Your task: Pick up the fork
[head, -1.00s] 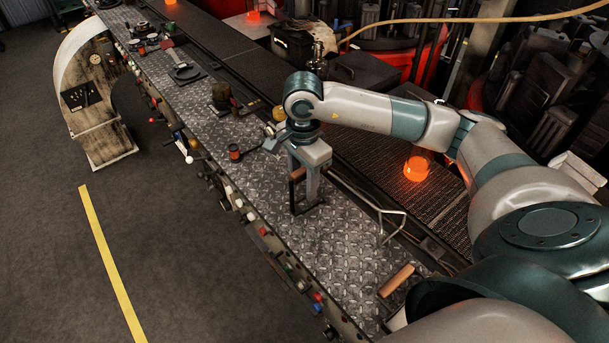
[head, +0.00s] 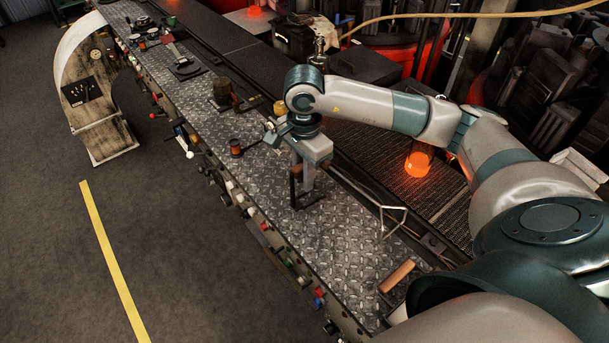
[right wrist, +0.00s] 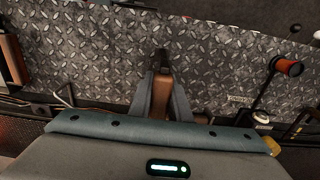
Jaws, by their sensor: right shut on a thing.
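My right gripper (head: 305,200) points down over the patterned metal bench (head: 345,255). Its jaws are shut around a brown handle (right wrist: 161,92), which shows between the fingers in the right wrist view. I take this to be the handle of the fork. I cannot tell whether the handle is clear of the bench. My left gripper is not in view.
A separate wooden handle (head: 397,276) lies near the bench's right end. A glowing orange lamp (head: 418,165) is behind the bench. Bare bench lies in front of the gripper.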

